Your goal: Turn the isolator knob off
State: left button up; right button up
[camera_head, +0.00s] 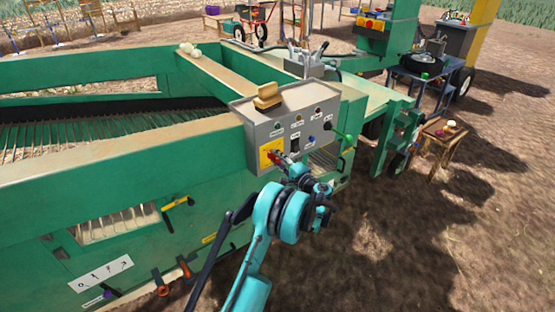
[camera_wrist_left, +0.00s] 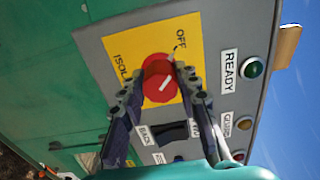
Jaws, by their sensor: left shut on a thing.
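The red isolator knob (camera_wrist_left: 157,75) sits on a yellow plate (camera_wrist_left: 117,45) marked ISOL... and OFF. A white line on the knob slants toward the upper right in the left wrist view, and a small dark piece juts out by the word OFF. My left gripper (camera_wrist_left: 158,84) has one finger on each side of the knob and is shut on it. In the head view the knob (camera_head: 273,157) shows at the lower left of the grey control box (camera_head: 300,105), partly covered by my left gripper (camera_head: 283,163). My right gripper is not in view.
Beside the plate are a black rocker switch (camera_wrist_left: 172,132) and a green READY lamp (camera_wrist_left: 253,67). A tan block (camera_head: 267,97) lies on top of the box. The green machine (camera_head: 130,200) fills the left. A small wooden stool (camera_head: 440,135) stands at the right on open ground.

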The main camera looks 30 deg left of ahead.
pick_arm(q)
jog(key=shift+n, duration=0.3)
jog(key=o, duration=1.2)
jog(key=shift+c, duration=0.2)
jog(key=v, duration=1.2)
jog(key=shift+s, duration=0.1)
